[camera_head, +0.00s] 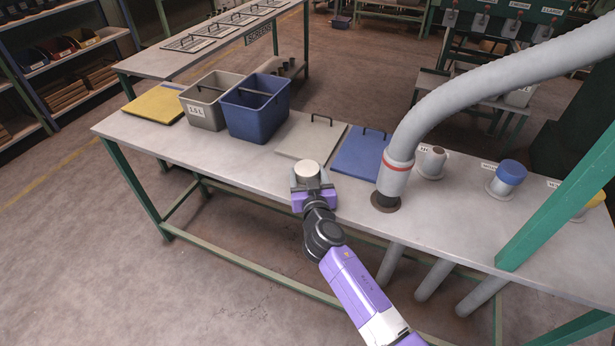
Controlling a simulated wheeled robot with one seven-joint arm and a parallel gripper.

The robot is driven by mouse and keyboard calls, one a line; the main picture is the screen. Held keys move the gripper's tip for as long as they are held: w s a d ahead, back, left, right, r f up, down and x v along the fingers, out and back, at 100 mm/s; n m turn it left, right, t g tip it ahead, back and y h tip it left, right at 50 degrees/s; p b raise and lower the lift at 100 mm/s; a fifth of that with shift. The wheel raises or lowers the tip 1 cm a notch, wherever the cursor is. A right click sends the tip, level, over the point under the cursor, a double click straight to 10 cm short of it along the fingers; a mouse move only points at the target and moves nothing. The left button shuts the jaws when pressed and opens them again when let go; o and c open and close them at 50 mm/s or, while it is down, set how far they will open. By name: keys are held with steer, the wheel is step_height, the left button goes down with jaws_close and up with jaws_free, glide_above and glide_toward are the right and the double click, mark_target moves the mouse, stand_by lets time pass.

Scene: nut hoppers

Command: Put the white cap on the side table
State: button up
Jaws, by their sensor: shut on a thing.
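The white cap (307,168) is a short, pale round piece held between the fingers of my gripper (308,184). My gripper is shut on it, above the front edge of the long grey bench (240,160). The fingers hide the cap's lower sides. I cannot tell for sure which surface is the side table. A low stand (432,84) is behind the bench at right, and a grey table (200,45) with a "SCREENS" sign is at back left.
On the bench are a grey bin (207,115), a blue bin (250,123), a grey lid (300,142), a blue lid (358,152) and a yellow lid (155,105). A thick hose (430,115) arches over at right. Beside it are an uncapped pipe stub (432,162) and a blue cap (511,171).

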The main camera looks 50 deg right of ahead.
steer(key=shift+f, duration=0.2)
steer(key=o, duration=1.3)
steer(key=shift+r, duration=0.1)
steer(key=shift+o, duration=0.2)
steer(key=shift+r, duration=0.1)
steer(key=shift+s+a, duration=0.1)
steer(key=v, duration=1)
steer(key=shift+b+v, duration=0.3)
steer(key=shift+v, duration=0.55)
